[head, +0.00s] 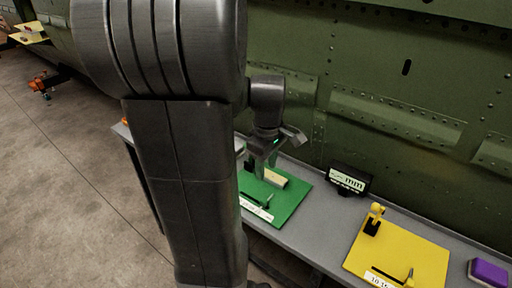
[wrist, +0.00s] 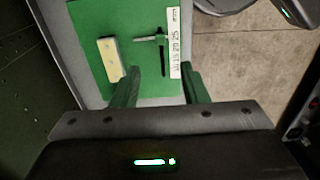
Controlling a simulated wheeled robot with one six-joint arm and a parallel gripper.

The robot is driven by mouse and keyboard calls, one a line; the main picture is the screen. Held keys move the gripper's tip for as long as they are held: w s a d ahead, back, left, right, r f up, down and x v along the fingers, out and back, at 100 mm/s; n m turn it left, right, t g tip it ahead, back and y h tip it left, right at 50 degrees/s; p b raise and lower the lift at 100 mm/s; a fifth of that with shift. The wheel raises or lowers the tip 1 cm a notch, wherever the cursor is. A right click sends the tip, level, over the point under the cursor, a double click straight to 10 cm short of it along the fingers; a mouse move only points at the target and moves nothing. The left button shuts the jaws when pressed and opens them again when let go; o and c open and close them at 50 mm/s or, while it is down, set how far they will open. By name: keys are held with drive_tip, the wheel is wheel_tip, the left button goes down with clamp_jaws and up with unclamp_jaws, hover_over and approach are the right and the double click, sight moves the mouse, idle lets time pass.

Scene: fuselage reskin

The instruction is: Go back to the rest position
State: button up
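My gripper (wrist: 162,90) is over the near edge of the green mat (wrist: 140,84) in the wrist view. Its two green fingers stand wide apart with nothing between them. In the head view my gripper (head: 262,172) hangs above the green mat (head: 292,207), partly hidden by my own arm. A white number strip (wrist: 174,42) lies along the mat's right side.
A grey bench (head: 318,222) runs along the riveted green fuselage wall (head: 400,70). A small dark display (head: 349,180) stands behind the mats. A yellow mat (head: 405,250) holds a yellow and black tool (head: 374,218). A purple block (head: 489,272) lies at far right. Floor (head: 60,170) is open at left.

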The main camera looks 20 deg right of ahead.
sight(265, 201)
drive_tip(key=shift+f, duration=0.1)
wheel_tip(265, 201, down, 14)
drive_tip(key=shift+r, duration=0.15)
drive_tip(key=shift+a, duration=0.1)
idle(0.4)
drive_tip(key=shift+r, duration=0.1)
